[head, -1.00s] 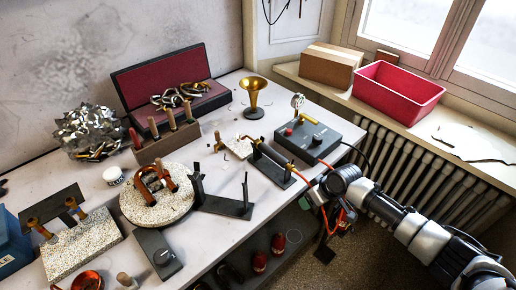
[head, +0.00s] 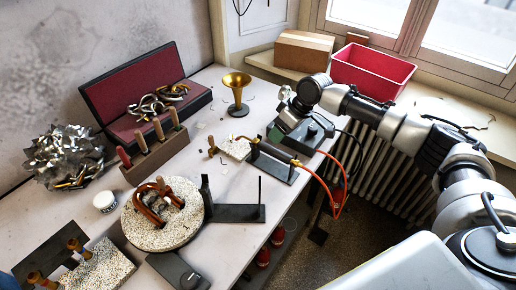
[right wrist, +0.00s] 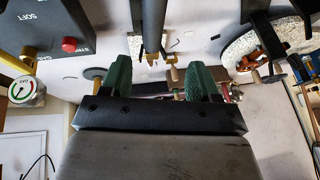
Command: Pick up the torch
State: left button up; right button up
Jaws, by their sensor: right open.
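The torch (head: 276,152) lies on a black stand (head: 272,167), with an orange hose (head: 322,180) running from its right end. In the right wrist view, the dark torch body (right wrist: 152,28) comes down from the top and ends in brass tips, in line with the space between my fingers. My right gripper (head: 284,97) is open and empty, above the grey control box (head: 318,130) and apart from the torch. Its green fingers (right wrist: 158,80) are spread in the right wrist view. My left gripper is not in view.
A brass bell piece (head: 237,90) stands behind the torch. A black stand (head: 232,212) with upright posts and a speckled round block (head: 140,232) are to the left. A gauge (right wrist: 24,91) stands by the control box. The table's front edge is close to the torch stand.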

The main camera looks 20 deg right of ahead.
aim_at(274, 148)
notch_tip(274, 148, down, 4)
jog(key=shift+a+r+p, duration=0.1)
jog(key=shift+r+p, duration=0.1)
jog(key=shift+p, duration=0.1)
jog(key=shift+w+f, duration=0.15)
jog(key=shift+f, duration=0.1)
jog(key=shift+w+a+f, duration=0.15)
jog(key=shift+a+f, duration=0.1)
jog(key=x, duration=0.1)
jog(key=p+x, duration=0.1)
jog(key=x, duration=0.3)
jog(key=shift+d+f+p, duration=0.1)
jog(key=shift+d+p, duration=0.2)
jog(key=c, duration=1)
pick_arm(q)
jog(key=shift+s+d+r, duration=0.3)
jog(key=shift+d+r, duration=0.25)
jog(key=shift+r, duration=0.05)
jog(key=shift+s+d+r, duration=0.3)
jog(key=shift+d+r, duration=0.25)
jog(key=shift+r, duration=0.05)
